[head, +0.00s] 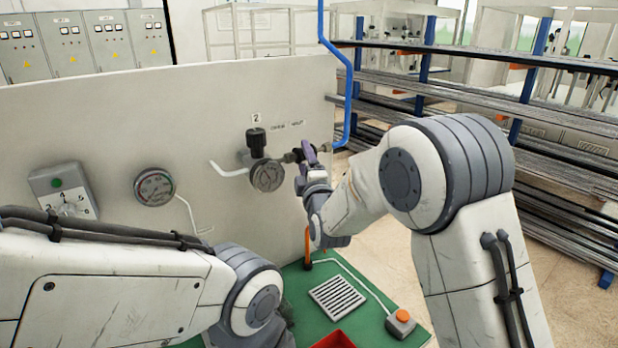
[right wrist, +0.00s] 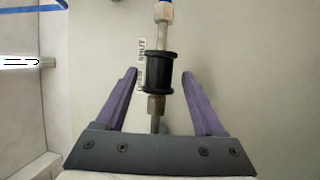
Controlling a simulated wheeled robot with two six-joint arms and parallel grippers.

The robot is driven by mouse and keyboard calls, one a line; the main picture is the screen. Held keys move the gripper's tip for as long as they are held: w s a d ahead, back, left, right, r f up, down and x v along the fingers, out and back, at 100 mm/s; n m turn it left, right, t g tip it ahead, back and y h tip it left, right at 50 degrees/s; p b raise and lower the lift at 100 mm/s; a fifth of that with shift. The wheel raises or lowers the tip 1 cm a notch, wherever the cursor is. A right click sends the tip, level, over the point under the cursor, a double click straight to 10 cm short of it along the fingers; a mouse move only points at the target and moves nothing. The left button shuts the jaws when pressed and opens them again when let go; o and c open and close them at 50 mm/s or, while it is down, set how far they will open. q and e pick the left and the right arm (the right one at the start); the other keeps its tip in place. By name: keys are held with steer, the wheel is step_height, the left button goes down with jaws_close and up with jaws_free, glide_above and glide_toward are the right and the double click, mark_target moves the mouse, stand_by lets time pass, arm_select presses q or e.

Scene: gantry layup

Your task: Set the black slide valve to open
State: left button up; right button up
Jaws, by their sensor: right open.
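The black slide valve is a dark spool-shaped sleeve (right wrist: 159,73) on a thin metal pipe in the right wrist view. A small label (right wrist: 141,62) with OPEN and SHUT lies beside it. I cannot tell clearly which word the sleeve stands at. My right gripper (right wrist: 159,76) is open, with one purple finger on each side of the sleeve and visible gaps to both. In the head view my right gripper (head: 309,152) is at the valve and partly covers it. My left gripper is out of view; only my left arm shows.
A round gauge (head: 267,175) with a black knob (head: 256,139) sits left of the valve on the panel (head: 90,110). A blue pipe (head: 348,95) rises to its right. Another gauge (head: 154,187) and a dial box (head: 66,192) are farther left. A green bench (head: 300,285) lies below.

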mark_target(304, 158)
steer(key=b+v, duration=0.1)
steer(key=v, duration=0.4)
steer(key=shift+f+b, duration=0.1)
steer(key=shift+b, duration=0.2)
steer(key=s+a+f+m+g, duration=0.25)
steer(key=s+f+g, duration=0.3)
steer(key=s, duration=0.35)
steer(key=s+a+f+m+g, duration=0.1)
steer(key=s+f+m+g, duration=0.4)
steer(key=s, duration=0.4)
steer(key=s+d+f+m+g+h, duration=0.1)
steer(key=s+d+g, duration=0.3)
steer(key=s, duration=0.7)
steer(key=s+d+f+m+g+h, duration=0.2)
steer(key=s+d+f+m+g, duration=0.2)
steer(key=s, duration=0.7)
steer(key=shift+d+g, duration=0.35)
steer(key=shift+d, duration=0.25)
